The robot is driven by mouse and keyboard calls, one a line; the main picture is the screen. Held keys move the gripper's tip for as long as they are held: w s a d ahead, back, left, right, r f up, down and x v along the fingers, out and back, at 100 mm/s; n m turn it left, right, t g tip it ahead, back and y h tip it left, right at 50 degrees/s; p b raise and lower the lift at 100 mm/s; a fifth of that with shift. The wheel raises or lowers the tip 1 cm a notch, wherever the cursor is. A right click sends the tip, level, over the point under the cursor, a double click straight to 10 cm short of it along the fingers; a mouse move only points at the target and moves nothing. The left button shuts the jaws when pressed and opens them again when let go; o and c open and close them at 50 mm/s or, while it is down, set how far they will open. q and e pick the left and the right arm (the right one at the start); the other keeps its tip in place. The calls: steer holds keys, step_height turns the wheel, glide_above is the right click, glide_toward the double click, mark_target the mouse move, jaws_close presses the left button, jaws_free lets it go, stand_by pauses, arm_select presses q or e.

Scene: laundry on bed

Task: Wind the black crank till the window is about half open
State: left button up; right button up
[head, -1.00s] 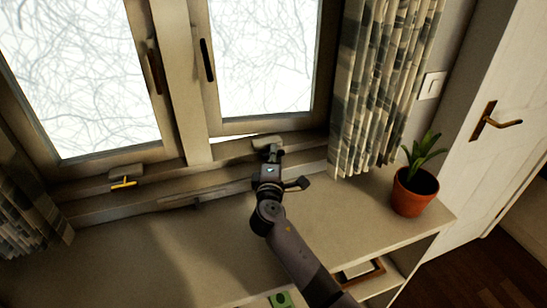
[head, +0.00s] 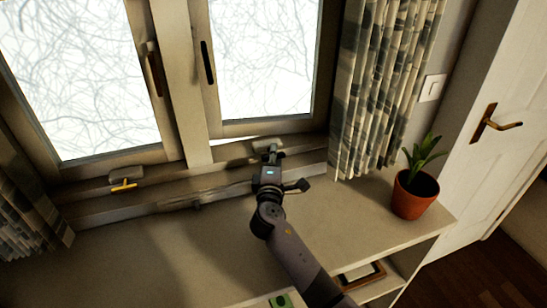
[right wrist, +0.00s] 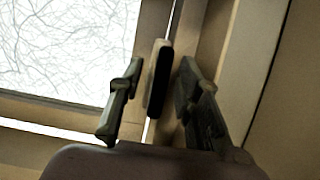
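The right window sash (head: 262,128) stands slightly ajar, with a thin bright gap along its bottom edge. A pale crank housing (head: 266,142) sits on the frame below it. My right gripper (head: 272,156) is at this housing. In the right wrist view its two dark fingers (right wrist: 156,100) are spread apart, with a pale block with a dark side (right wrist: 158,78) between and beyond them. I see a gap on either side of the block. I cannot make out the black crank's arm or knob; the gripper hides that spot. My left gripper is out of view.
A yellow crank (head: 124,186) is under the left window (head: 80,80). A patterned curtain (head: 380,90) hangs right of my gripper. A potted plant (head: 414,195) stands at the right end of the sill top (head: 150,255). The sill's middle is mostly clear.

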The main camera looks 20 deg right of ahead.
steer(key=v, duration=1.2)
steer(key=shift+d+f, duration=0.1)
